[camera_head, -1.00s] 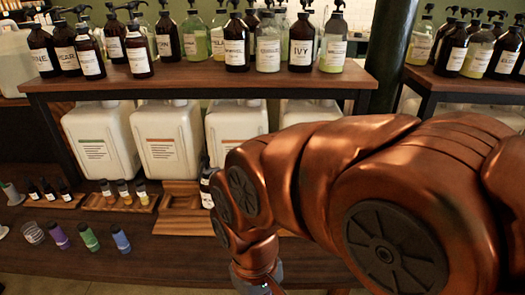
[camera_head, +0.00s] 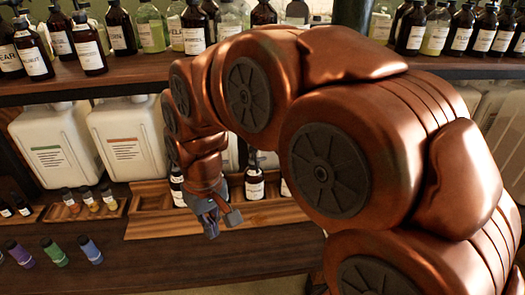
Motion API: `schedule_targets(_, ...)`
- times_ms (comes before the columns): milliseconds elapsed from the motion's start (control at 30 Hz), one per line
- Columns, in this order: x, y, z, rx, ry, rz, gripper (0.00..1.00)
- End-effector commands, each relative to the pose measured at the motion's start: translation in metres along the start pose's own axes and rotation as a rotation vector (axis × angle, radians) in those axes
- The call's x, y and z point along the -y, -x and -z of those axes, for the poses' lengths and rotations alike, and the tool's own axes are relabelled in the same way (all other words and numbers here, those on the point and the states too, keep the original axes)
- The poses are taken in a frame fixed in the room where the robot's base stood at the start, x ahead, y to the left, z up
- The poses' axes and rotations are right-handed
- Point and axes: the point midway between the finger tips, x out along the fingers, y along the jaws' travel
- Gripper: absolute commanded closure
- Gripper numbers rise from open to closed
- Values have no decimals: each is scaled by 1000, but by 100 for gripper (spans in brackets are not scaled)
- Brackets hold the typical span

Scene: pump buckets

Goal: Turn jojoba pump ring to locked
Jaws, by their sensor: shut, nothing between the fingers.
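My gripper (camera_head: 209,222) is grey, points down, and is shut and empty in front of the wooden tray (camera_head: 150,226) on the lower counter. I cannot make out which bottle is jojoba. No pump ring or its lock state is clear.
White jugs (camera_head: 121,142) stand under the upper shelf (camera_head: 60,92). The counter front below the tray is clear. My arm hides much of the right.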

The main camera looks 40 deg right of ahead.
Motion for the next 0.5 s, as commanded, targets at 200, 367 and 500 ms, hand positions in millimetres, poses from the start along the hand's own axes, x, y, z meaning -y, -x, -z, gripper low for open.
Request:
schedule_targets(200,-58,18,86,-106,-86,8,100)
schedule_targets(367,-118,28,136,-183,-163,0,100)
schedule_targets(500,-183,32,170,-246,-243,-19,100)
